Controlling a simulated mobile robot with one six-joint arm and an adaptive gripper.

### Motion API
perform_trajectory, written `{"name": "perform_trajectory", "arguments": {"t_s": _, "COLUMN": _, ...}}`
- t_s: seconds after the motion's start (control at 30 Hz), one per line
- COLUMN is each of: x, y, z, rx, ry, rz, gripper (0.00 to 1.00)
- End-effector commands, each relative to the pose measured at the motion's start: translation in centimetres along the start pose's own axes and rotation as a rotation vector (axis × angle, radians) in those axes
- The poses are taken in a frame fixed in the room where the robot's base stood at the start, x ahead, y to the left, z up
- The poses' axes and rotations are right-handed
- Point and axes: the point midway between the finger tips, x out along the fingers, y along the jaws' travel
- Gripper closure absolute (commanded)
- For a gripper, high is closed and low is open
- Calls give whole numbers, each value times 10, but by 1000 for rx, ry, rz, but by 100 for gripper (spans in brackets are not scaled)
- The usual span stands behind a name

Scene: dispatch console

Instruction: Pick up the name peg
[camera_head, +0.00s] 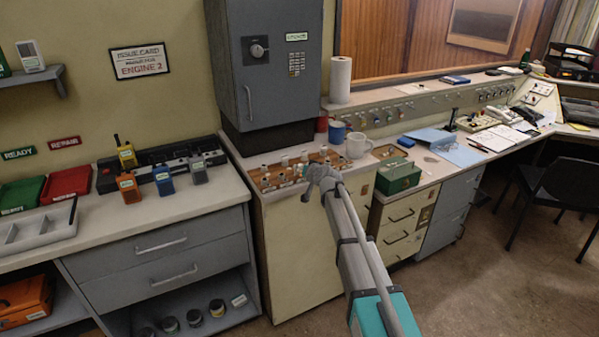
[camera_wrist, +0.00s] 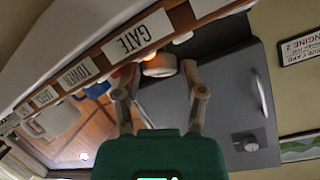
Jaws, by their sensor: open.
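A wooden peg board (camera_head: 268,184) with several small pale-topped pegs (camera_head: 284,161) stands on the counter in front of the grey cabinet. My gripper (camera_head: 308,188) is over the front edge of this board in the head view. In the wrist view, my open gripper (camera_wrist: 159,76) has one finger on each side of a round, pale-orange object (camera_wrist: 158,66), which looks like a peg top. I cannot tell whether the fingers touch it. A label reading GATE (camera_wrist: 138,34) is close by, with TOWER (camera_wrist: 77,73) beside it. No name is readable on the round object.
The grey cabinet (camera_head: 277,75) rises just behind the board. A white mug (camera_head: 357,146), a blue mug (camera_head: 337,132) and a green box (camera_head: 398,177) stand to the right. Handheld radios (camera_head: 129,188) stand on the left counter. Open floor lies at the lower right.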

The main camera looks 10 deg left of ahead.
Motion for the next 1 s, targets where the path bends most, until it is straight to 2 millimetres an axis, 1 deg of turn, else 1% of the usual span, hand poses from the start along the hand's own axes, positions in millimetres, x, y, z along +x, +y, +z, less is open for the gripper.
{"name": "perform_trajectory", "arguments": {"t_s": 0.03, "x": 8, "y": 1, "z": 1, "rx": 0, "ry": 0, "rz": 0, "gripper": 47}}
{"name": "perform_trajectory", "arguments": {"t_s": 0.17, "x": 15, "y": 0, "z": 0, "rx": 0, "ry": 0, "rz": 0, "gripper": 47}}
{"name": "perform_trajectory", "arguments": {"t_s": 0.73, "x": 15, "y": 0, "z": 0, "rx": 0, "ry": 0, "rz": 0, "gripper": 47}}
{"name": "perform_trajectory", "arguments": {"t_s": 0.77, "x": 15, "y": 0, "z": 0, "rx": 0, "ry": 0, "rz": 0, "gripper": 49}}
{"name": "perform_trajectory", "arguments": {"t_s": 0.8, "x": 15, "y": -1, "z": 0, "rx": 0, "ry": 0, "rz": 0, "gripper": 56}}
{"name": "perform_trajectory", "arguments": {"t_s": 0.93, "x": 15, "y": -1, "z": 0, "rx": 0, "ry": 0, "rz": 0, "gripper": 80}}
{"name": "perform_trajectory", "arguments": {"t_s": 1.0, "x": 15, "y": -1, "z": 0, "rx": 0, "ry": 0, "rz": 0, "gripper": 81}}
